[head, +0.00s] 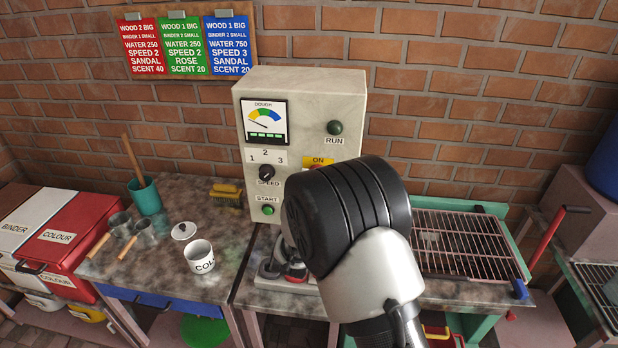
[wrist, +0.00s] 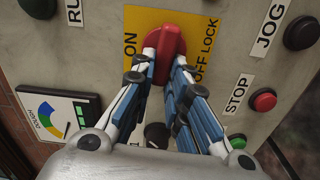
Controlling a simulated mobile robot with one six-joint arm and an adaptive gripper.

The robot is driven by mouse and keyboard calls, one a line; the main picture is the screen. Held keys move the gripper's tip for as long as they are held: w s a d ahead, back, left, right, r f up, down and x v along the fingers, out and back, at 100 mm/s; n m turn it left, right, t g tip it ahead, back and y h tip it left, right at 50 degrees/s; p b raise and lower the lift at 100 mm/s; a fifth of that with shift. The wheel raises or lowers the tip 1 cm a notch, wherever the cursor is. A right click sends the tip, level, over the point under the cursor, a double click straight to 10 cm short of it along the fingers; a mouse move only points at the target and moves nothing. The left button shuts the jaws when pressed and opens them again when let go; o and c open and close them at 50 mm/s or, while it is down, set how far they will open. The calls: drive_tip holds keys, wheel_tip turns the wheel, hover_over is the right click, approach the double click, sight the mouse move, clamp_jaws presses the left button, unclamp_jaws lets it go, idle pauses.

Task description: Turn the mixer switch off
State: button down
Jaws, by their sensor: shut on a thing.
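The mixer switch is a red rotary knob (wrist: 172,45) on a yellow plate (wrist: 205,38) marked ON and OFF LOCK. In the wrist view the knob's grip runs roughly up and down the picture, between the two labels; I cannot tell which it points to. My gripper (wrist: 166,62) has its blue-padded fingers on either side of the knob and is shut on it. In the head view my arm covers the gripper and most of the switch; only the top of the yellow plate (head: 318,160) with ON shows on the control box (head: 300,90).
Near the knob are a red STOP button (wrist: 263,101), a black JOG button (wrist: 302,32) and a green button (wrist: 237,141). The RUN lamp (head: 335,127) looks dark green. A white cup (head: 200,258) stands on the left table; a wire rack (head: 460,245) lies right of my arm.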

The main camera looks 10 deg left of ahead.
drive_tip(key=shift+f+n, duration=0.1)
drive_tip(key=shift+n, duration=0.5)
drive_tip(key=c, duration=1.6)
unclamp_jaws()
drive_tip(key=shift+o, duration=0.2)
drive_tip(key=s, duration=1.2)
drive_tip(key=shift+a, duration=0.2)
